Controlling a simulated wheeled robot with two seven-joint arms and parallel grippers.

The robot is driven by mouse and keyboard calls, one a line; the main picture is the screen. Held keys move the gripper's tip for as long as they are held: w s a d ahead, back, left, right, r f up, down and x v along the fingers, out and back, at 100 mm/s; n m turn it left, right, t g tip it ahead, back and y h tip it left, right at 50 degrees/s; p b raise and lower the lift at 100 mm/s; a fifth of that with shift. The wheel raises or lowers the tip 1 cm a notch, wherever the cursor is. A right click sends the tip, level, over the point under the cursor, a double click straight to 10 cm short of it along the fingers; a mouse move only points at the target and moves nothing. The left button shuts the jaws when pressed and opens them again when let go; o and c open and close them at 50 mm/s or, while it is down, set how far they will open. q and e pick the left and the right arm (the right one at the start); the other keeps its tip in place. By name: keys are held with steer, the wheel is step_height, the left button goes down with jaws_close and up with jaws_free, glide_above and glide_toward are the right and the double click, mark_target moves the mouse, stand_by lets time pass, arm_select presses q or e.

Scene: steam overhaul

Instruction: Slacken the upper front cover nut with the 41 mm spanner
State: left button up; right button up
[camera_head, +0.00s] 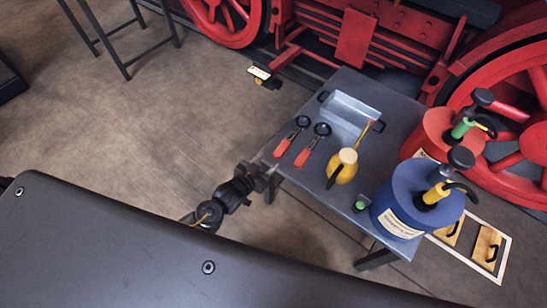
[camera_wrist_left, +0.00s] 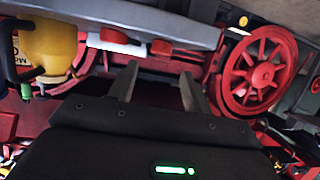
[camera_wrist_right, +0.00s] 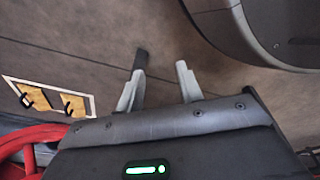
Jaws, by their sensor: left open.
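I cannot make out a 41 mm spanner or the upper front cover nut in any view. The red locomotive (camera_head: 365,45) stands behind the table, with spoked wheels at both sides. My left gripper (camera_head: 266,172) is beside the table's left edge, apart from the tools on top. In the left wrist view its fingers (camera_wrist_left: 158,82) are spread with nothing between them. My right gripper (camera_wrist_right: 161,85) shows only in the right wrist view, open and empty above the floor. Two red-handled tools with dark round heads (camera_head: 293,136) (camera_head: 314,146) lie on the table.
The grey table (camera_head: 300,178) carries a metal tray (camera_head: 352,110), a yellow can (camera_head: 344,168), a blue drum (camera_head: 400,205) and a red drum (camera_head: 430,128). A small labelled object (camera_head: 260,74) is left of the table's back. A panel with black handles (camera_head: 488,247) lies at right.

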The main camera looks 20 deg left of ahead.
mark_target(278, 152)
arm_select(q)
steer(key=b+x, duration=0.2)
steer(key=x, duration=0.1)
steer(key=shift+f, duration=0.15)
steer(key=b+x, duration=0.2)
steer(key=x, duration=0.1)
steer(key=shift+w, duration=0.2)
steer(key=shift+b+x, duration=0.55)
steer(key=shift+x, duration=0.5)
arm_select(e)
steer(key=w+a+r, duration=0.1)
steer(key=w+r, duration=0.2)
steer(key=r, duration=0.3)
steer(key=w+a+r+t, duration=0.1)
steer(key=w+r, duration=0.2)
steer(key=r, duration=0.3)
steer(key=shift+a, duration=0.25)
steer(key=shift+r, duration=0.1)
arm_select(q)
jaws_close()
